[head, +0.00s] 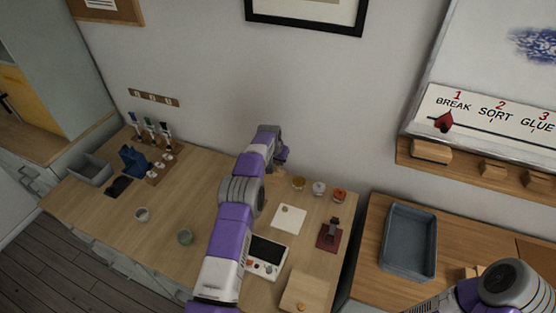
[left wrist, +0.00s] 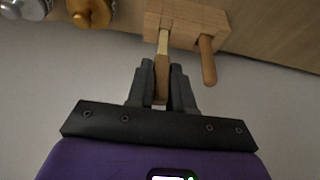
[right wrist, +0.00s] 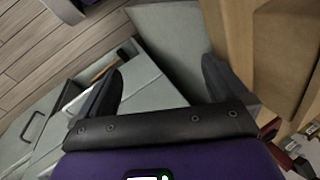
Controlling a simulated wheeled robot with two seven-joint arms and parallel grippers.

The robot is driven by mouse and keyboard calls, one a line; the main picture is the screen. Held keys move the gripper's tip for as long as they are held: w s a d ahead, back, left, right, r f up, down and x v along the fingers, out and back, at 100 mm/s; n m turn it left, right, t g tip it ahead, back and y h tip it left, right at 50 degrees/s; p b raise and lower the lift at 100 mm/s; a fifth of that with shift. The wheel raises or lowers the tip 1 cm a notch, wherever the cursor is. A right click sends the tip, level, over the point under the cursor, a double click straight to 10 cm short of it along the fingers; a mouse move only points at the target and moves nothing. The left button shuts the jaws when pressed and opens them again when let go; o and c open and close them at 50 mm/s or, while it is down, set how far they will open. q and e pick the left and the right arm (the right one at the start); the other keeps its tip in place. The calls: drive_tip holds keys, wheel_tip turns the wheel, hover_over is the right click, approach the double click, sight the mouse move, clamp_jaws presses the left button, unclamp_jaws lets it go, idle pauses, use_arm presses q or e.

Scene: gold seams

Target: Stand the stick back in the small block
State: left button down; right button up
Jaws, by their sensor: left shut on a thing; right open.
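In the left wrist view, a small wooden block (left wrist: 187,18) is at the top. A flat wooden stick (left wrist: 163,47) is between my left gripper's fingers (left wrist: 161,78), which are shut on it. The stick's far end reaches the block's face; I cannot tell whether it is inside a slot. A round wooden peg (left wrist: 207,62) sticks out of the block beside it. In the head view my left gripper (head: 282,157) is by the wall at the table's back, and my arm mostly hides the block. My right gripper (right wrist: 160,88) is open and empty in the right wrist view.
Several small jars (head: 319,188) stand right of the left gripper; a gold one (left wrist: 92,10) is close to the block. A white card (head: 289,217), a scale (head: 266,256) and a dark red stand (head: 329,235) lie nearer. A grey tray (head: 409,241) is on the right table.

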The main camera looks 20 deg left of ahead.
use_arm(q)
drive_tip(key=shift+f+b, duration=0.75)
drive_tip(key=shift+f, duration=0.05)
idle(0.5)
drive_tip(key=c, duration=0.9)
unclamp_jaws()
drive_tip(key=shift+r, duration=0.1)
drive_tip(key=p+v, duration=0.2)
drive_tip(key=v, duration=0.3)
idle(0.4)
drive_tip(key=shift+v, duration=3.75)
